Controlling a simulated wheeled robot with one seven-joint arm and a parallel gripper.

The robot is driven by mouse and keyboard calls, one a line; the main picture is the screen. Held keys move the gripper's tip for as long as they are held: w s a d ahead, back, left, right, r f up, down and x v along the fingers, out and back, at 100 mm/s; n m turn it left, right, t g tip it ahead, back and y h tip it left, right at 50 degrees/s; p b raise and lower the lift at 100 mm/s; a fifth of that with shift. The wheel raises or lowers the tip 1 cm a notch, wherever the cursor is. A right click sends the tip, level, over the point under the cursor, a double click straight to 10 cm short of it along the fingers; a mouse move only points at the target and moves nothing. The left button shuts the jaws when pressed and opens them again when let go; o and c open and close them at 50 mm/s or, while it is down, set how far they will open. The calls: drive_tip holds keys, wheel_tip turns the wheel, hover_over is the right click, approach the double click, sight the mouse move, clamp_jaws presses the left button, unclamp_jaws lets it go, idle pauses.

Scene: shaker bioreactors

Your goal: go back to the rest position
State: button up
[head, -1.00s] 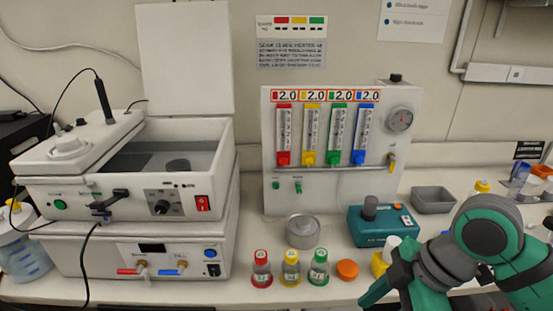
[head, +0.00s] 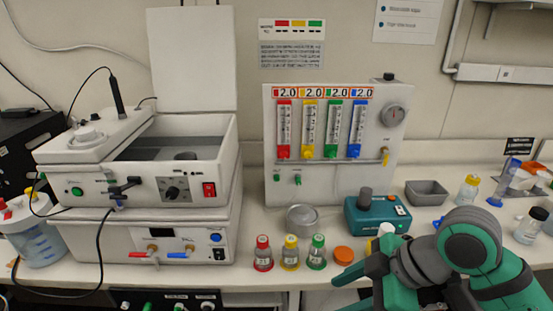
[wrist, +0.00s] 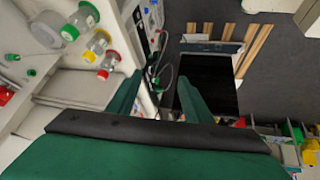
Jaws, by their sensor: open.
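My gripper (wrist: 158,98) is open and empty in the wrist view, its two green fingers apart. In the head view my gripper (head: 350,287) is at the lower right, at the bench front edge. The bottles with red (head: 262,252), yellow (head: 290,252) and green (head: 317,251) caps stand upright in a row to its left. An orange lid (head: 343,254) lies beside the green-capped bottle, just behind the gripper. A white piece is partly hidden behind my arm.
The shaker unit (head: 150,190) with its lid raised stands at the left. The gas panel (head: 330,180) stands at the back. A teal device (head: 378,216), a grey tray (head: 427,192) and several bottles are on the right. The floor (wrist: 228,20) shows in the wrist view.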

drive_tip(key=w+a+r+m+t+y, duration=0.4)
drive_tip(key=w+a+m+t+y, duration=0.3)
drive_tip(key=w+a+t, duration=0.6)
drive_tip(key=s+a+f+m+t+h, duration=0.1)
drive_tip(key=s+f+m+h, duration=0.35)
drive_tip(key=f, duration=0.35)
drive_tip(key=s+a+f+m+h, duration=0.1)
drive_tip(key=s+f+m+h, duration=0.3)
drive_tip(key=f, duration=0.4)
drive_tip(key=s+a+f+m+t+h, duration=0.1)
drive_tip(key=s+f+m+h, duration=0.25)
drive_tip(key=f+m, duration=0.35)
drive_tip(key=s+d+f+n+g, duration=0.1)
drive_tip(key=s+f+n, duration=0.2)
drive_tip(key=s, duration=0.9)
drive_tip(key=s+d+f+n+g+h, duration=0.1)
drive_tip(key=s+f+n, duration=0.3)
drive_tip(key=s, duration=0.9)
drive_tip(key=shift+s+d, duration=0.25)
drive_tip(key=shift+d, duration=0.4)
